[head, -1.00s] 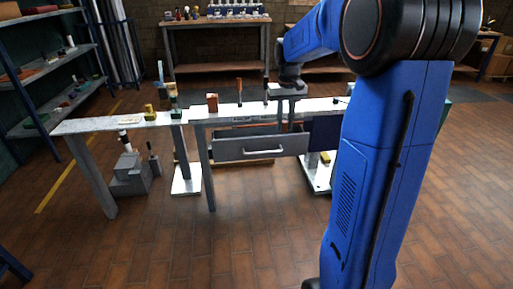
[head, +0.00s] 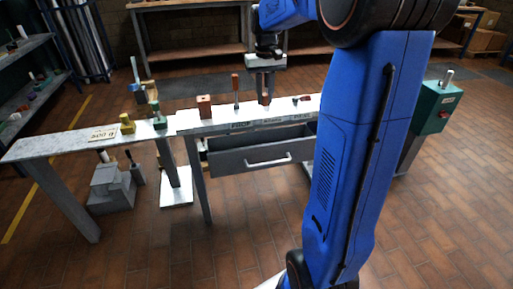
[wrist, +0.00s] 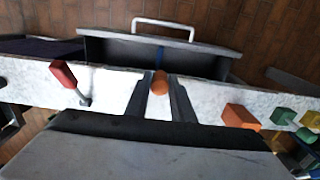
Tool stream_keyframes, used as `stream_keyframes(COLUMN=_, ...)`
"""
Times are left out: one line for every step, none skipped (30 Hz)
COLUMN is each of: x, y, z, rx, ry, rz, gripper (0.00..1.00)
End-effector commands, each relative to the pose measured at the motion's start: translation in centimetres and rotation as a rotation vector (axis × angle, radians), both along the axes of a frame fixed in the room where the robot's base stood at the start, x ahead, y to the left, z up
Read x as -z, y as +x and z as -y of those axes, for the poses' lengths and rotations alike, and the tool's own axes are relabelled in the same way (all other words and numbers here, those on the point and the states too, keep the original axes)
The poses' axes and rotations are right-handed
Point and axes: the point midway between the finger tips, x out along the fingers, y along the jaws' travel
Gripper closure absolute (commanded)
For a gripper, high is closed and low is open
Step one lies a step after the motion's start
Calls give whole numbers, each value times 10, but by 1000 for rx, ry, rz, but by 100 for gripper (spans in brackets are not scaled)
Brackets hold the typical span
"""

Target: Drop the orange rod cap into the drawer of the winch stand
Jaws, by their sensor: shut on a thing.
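The orange rod cap (wrist: 160,84) is between the fingers of my gripper (wrist: 162,100) in the wrist view. My gripper is shut on it, over the light worktop strip. In the head view my gripper (head: 265,97) points down at the bench of the winch stand (head: 222,126); the cap is small and hard to make out there. The grey drawer (head: 250,158) under the bench is pulled open towards me. In the wrist view the drawer (wrist: 145,48) lies just beyond the cap, with its handle at the top. Only part of its inside shows.
A red-handled thing (wrist: 64,74) lies on the other side. Green (head: 157,117) and yellow (head: 127,124) pieces stand further left. A green control box (head: 437,106) is at right.

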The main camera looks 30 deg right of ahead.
Motion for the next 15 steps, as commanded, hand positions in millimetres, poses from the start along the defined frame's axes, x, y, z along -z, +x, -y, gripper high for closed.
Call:
stream_keyframes(x=5, y=0, z=0, rx=0, ry=1, rz=-2, gripper=99)
stream_keyframes(x=9, y=0, z=0, rx=0, ry=1, rz=-3, gripper=99)
stream_keyframes(x=15, y=-1, z=0, rx=0, ry=1, rz=-4, gripper=99)
stream_keyframes(x=21, y=-1, z=0, rx=0, ry=1, rz=-4, gripper=99)
stream_keyframes(x=28, y=-1, z=0, rx=0, ry=1, rz=-5, gripper=99)
stream_keyframes(x=37, y=-1, z=0, rx=0, ry=1, rz=-5, gripper=99)
stream_keyframes(x=43, y=-1, z=0, rx=0, ry=1, rz=-5, gripper=99)
stream_keyframes(x=50, y=-1, z=0, rx=0, ry=2, rz=-6, gripper=99)
stream_keyframes(x=58, y=-1, z=0, rx=0, ry=1, rz=-5, gripper=99)
stream_keyframes(x=65, y=-1, z=0, rx=0, ry=1, rz=-5, gripper=99)
stream_keyframes(x=72, y=-1, z=0, rx=0, ry=1, rz=-5, gripper=99)
stream_keyframes(x=80, y=-1, z=0, rx=0, ry=1, rz=-5, gripper=99)
stream_keyframes(x=87, y=-1, z=0, rx=0, ry=1, rz=-5, gripper=99)
stream_keyframes(x=93, y=-1, z=0, rx=0, ry=2, rz=-6, gripper=99)
stream_keyframes(x=101, y=-1, z=0, rx=0, ry=1, rz=-4, gripper=99)
